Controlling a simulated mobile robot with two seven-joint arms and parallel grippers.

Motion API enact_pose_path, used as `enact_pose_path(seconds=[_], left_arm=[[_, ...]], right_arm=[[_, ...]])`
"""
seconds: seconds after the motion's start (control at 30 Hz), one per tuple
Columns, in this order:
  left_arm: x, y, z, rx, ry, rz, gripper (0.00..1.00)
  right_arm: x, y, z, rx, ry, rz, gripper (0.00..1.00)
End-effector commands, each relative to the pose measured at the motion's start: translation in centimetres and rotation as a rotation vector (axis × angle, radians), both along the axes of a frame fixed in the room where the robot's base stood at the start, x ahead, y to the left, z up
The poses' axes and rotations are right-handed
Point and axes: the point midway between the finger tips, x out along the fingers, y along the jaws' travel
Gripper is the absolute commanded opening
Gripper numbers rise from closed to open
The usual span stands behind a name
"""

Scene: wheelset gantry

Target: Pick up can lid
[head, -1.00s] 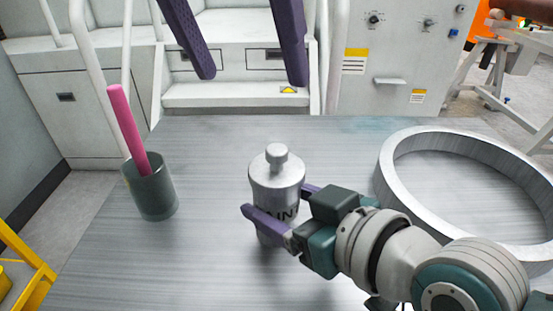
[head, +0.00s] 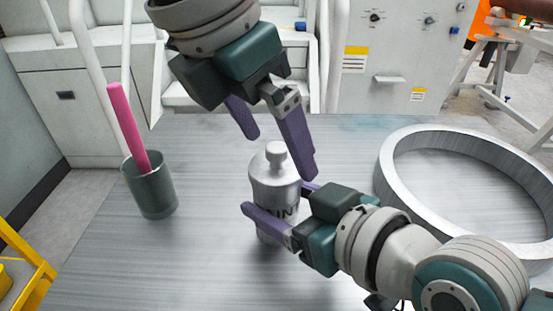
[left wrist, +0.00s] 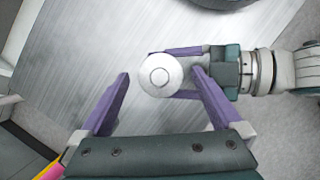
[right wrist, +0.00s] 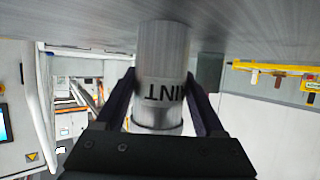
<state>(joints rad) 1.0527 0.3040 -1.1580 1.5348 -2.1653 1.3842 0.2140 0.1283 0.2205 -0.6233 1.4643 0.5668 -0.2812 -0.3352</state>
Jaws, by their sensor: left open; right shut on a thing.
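A metal paint can (head: 270,205) stands upright on the metal table, with a knobbed lid (head: 275,158) on top. The lid is seen from above in the left wrist view (left wrist: 160,75). My right gripper (head: 280,212) is shut on the can's body from the right; its fingers flank the can (right wrist: 160,75) in the right wrist view, which shows it upside down with part of its lettering. My left gripper (head: 282,160) is open and empty, above the can, its fingers pointing down. In the left wrist view the lid lies beyond its fingertips, between them. The lid touches neither left finger.
A grey cup (head: 150,190) with a pink stick (head: 128,130) stands at the left of the table (head: 210,265). A large metal ring (head: 392,190) lies at the right. The table between cup and can is clear. A white cabinet (head: 385,75) stands behind.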

Motion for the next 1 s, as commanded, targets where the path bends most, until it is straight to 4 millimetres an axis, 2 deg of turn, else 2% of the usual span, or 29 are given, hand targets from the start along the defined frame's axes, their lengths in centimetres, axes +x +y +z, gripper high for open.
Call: enact_pose_path(seconds=[0.13,0.37,0.9,1.0], left_arm=[[0.4,-0.5,-1.5,-0.001,0.001,0.001,1.00],[0.5,-0.5,-1.7,-0.001,-0.001,0.000,1.00],[0.5,-0.5,-1.6,-0.001,0.000,0.001,0.41],[0.5,-0.5,-1.6,-0.001,0.000,0.001,0.34]], right_arm=[[0.0,0.0,0.0,-0.001,0.001,0.000,0.00],[0.0,0.0,0.0,-0.001,0.001,0.000,0.00],[0.0,0.0,0.0,-0.001,0.001,0.000,0.00],[0.0,0.0,0.0,-0.001,0.001,0.000,0.00]])
